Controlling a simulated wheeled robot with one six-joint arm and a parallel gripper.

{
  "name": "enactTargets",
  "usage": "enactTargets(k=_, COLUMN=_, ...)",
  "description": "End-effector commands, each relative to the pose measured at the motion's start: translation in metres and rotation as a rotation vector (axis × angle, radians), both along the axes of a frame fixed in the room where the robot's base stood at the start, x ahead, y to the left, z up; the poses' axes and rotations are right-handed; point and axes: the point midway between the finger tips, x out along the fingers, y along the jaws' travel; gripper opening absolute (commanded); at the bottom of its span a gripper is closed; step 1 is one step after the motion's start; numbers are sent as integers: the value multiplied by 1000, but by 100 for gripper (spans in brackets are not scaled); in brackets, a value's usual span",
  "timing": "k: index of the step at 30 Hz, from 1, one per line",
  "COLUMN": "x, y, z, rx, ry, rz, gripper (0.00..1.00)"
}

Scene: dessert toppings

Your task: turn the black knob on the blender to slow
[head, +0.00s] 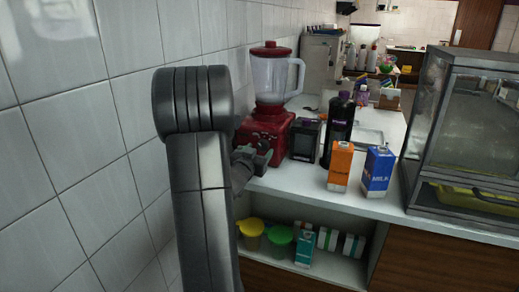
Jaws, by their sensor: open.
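The blender stands on the white counter against the tiled wall in the head view, with a red base (272,124), a clear jug (272,78) with a handle on its right, and a red lid. My gripper (254,157) is open at the lower front of the base, with its fingertips close to or touching it. I cannot make out the black knob clearly, as the dark fingers cover that part of the front. The knob's setting cannot be read.
A dark box (304,139) and a black bottle (338,125) stand right of the blender. An orange carton (340,166) and a blue milk carton (377,171) stand near the counter's front edge. A glass case (470,130) is at right. A shelf below holds tubs and cartons.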

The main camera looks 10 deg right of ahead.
Motion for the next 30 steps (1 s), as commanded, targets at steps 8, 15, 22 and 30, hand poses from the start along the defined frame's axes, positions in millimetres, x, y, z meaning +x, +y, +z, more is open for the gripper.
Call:
enactTargets(k=8, x=19, y=-13, z=0, rx=0, ry=0, rz=0, gripper=59)
enactTargets(k=15, x=20, y=-13, z=0, rx=0, ry=0, rz=0, gripper=59)
enactTargets(k=22, x=20, y=-13, z=0, rx=0, ry=0, rz=1, gripper=20)
enactTargets(k=30, x=20, y=-13, z=-1, rx=14, ry=-11, rz=0, gripper=15)
